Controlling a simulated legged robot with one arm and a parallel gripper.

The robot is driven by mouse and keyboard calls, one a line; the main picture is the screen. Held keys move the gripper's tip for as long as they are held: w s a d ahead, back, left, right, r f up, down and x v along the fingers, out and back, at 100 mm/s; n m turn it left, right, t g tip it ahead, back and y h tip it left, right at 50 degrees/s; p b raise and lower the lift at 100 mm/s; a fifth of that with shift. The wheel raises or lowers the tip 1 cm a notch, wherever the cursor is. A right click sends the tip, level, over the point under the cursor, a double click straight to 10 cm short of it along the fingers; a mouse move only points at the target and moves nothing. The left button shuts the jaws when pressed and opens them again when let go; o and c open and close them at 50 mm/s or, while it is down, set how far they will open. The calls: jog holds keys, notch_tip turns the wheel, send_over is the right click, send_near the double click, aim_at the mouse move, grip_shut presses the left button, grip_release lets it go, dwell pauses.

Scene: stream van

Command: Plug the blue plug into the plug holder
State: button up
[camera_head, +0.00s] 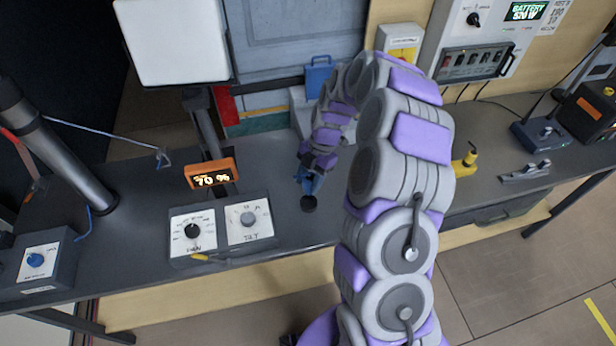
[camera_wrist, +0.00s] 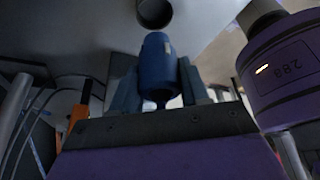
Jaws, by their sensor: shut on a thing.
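The blue plug (camera_wrist: 158,60) is between the two fingers of my gripper (camera_wrist: 160,88) in the wrist view, its broad end pointing away from the gripper. My gripper is shut on it. In the head view, my gripper (camera_head: 311,178) is low over the grey counter, with a bit of blue, probably the plug (camera_head: 305,176), at its tip. A dark round opening or cup (camera_head: 309,203) lies just in front of it. It also shows in the wrist view (camera_wrist: 155,12), beyond the plug and apart from it in the picture. I cannot tell whether this is the plug holder.
PAN and TILT dial boxes (camera_head: 220,230) and an orange 70 % display (camera_head: 209,173) stand left of my gripper. A blue-handled object (camera_head: 318,76) is behind my arm. A yellow object (camera_head: 465,162) lies to the right. The counter (camera_head: 270,170) around my gripper is fairly clear.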

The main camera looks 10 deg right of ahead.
jog(key=shift+a+b, duration=0.1)
jog(key=shift+b, duration=0.3)
jog(key=shift+f, duration=0.25)
jog(key=shift+f+b, duration=1.25)
jog(key=shift+f, duration=0.9)
jog(key=shift+f+b, duration=1.15)
jog(key=shift+f, duration=0.3)
jog(key=o, duration=1.2)
jog(key=shift+o, duration=0.2)
jog(key=p+v, duration=0.4)
jog(key=v, duration=1.3)
jog(key=shift+r, duration=0.2)
